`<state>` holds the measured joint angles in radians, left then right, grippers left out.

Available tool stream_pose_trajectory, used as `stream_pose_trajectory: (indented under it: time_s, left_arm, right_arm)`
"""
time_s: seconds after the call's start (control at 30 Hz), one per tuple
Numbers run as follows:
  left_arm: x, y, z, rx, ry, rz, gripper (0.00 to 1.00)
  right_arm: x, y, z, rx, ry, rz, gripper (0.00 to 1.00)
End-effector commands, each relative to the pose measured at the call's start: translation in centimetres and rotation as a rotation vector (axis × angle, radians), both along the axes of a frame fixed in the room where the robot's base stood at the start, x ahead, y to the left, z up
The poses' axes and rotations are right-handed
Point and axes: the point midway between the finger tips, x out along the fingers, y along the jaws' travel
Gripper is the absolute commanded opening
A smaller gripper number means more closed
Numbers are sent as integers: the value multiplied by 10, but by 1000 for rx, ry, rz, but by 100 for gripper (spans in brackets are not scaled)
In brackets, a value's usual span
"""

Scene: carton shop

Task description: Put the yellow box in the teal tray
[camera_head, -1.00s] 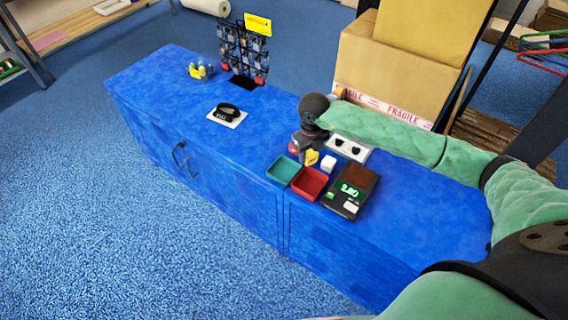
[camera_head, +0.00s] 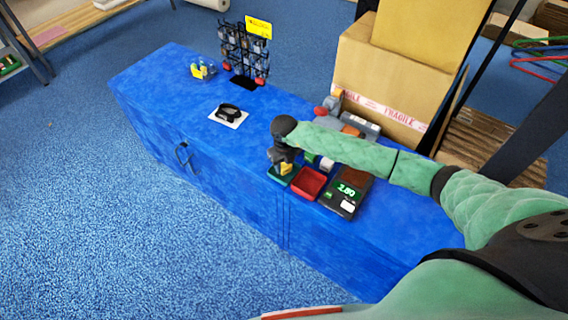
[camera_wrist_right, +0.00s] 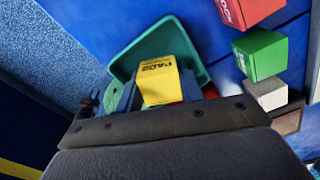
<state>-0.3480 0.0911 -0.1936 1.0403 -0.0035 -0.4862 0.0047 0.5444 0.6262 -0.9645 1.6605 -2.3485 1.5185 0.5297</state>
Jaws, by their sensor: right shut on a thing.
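The yellow box (camera_head: 287,167) is held in my right gripper (camera_head: 284,164), which points down over the teal tray (camera_head: 274,177). In the right wrist view the yellow box (camera_wrist_right: 158,80) sits between the fingers of my right gripper (camera_wrist_right: 158,92), with the teal tray (camera_wrist_right: 126,62) around and beneath it. I cannot tell whether the box touches the tray floor. In the head view the gripper and arm hide much of the tray. My left gripper is not in view.
A red tray (camera_head: 308,184) stands right beside the teal one, then a dark scale (camera_head: 343,198). A green box (camera_wrist_right: 262,55), a red box (camera_wrist_right: 243,9) and a white block (camera_wrist_right: 267,93) are close by. A wire rack (camera_head: 243,52) and cartons (camera_head: 383,85) stand farther back.

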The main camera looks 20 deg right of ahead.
Motion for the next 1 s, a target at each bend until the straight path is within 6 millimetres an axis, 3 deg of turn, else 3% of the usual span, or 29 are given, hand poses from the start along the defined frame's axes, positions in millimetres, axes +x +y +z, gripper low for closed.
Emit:
stream_pose_trajectory:
  time_s: [0.17, 0.6, 0.63, 0.73, 1.0]
  left_arm:
    - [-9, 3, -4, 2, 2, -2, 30]
    - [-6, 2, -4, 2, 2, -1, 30]
    - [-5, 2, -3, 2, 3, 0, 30]
    - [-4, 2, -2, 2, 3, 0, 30]
    - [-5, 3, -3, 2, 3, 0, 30]
  right_arm:
    - [0, 0, -8, 0, -1, 0, 16]
    - [0, 0, -12, 1, -2, 1, 16]
    - [0, 0, -11, 1, -2, 1, 39]
    - [0, 0, -11, 1, -2, 1, 59]
    - [0, 0, -11, 0, -1, 1, 59]
